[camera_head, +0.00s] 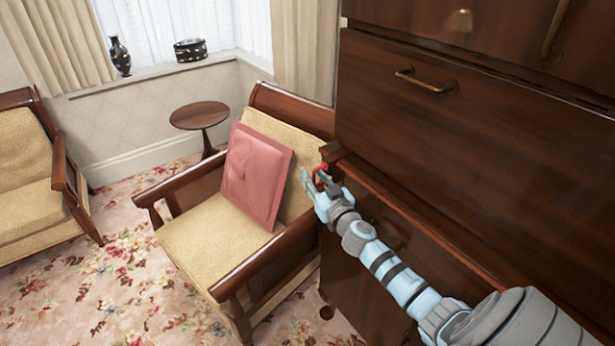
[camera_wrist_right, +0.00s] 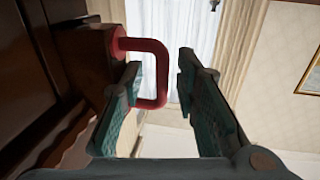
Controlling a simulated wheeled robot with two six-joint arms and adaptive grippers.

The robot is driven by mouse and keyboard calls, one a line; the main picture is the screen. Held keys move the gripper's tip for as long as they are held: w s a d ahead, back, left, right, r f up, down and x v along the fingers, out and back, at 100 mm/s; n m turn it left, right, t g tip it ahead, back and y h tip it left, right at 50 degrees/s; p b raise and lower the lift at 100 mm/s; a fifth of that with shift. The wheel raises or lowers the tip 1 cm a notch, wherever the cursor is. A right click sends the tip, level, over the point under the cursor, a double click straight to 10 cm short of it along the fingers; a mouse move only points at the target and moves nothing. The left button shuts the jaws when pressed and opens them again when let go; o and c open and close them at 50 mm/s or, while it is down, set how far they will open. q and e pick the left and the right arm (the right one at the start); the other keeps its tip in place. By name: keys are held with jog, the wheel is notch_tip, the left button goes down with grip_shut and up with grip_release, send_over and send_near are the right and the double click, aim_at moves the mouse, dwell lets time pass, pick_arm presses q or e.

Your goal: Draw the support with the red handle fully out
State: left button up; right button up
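The red handle (camera_head: 321,174) is a small loop on the front end of the dark wooden support, at the cabinet's left edge. In the right wrist view the red handle (camera_wrist_right: 157,46) stands out from the end of the support (camera_wrist_right: 92,62). My right gripper (camera_head: 311,184) is at the handle with its fingers apart. In the wrist view the right gripper (camera_wrist_right: 162,88) has one finger overlapping the loop's opening and the other beyond its outer bar, with a visible gap. Whether the first finger touches the handle I cannot tell. My left gripper is not in view.
The dark wooden cabinet (camera_head: 470,150) fills the right side. An armchair (camera_head: 205,245) with a pink cushion (camera_head: 257,175) stands close to its left. A round side table (camera_head: 199,115) and another armchair (camera_head: 35,190) are farther left. Open carpet (camera_head: 110,285) lies between the chairs.

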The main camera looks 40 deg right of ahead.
jog(key=shift+c, duration=0.4)
grip_shut()
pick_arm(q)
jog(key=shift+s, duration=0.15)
pick_arm(e)
jog(key=shift+a, duration=0.1)
jog(key=shift+a, duration=0.1)
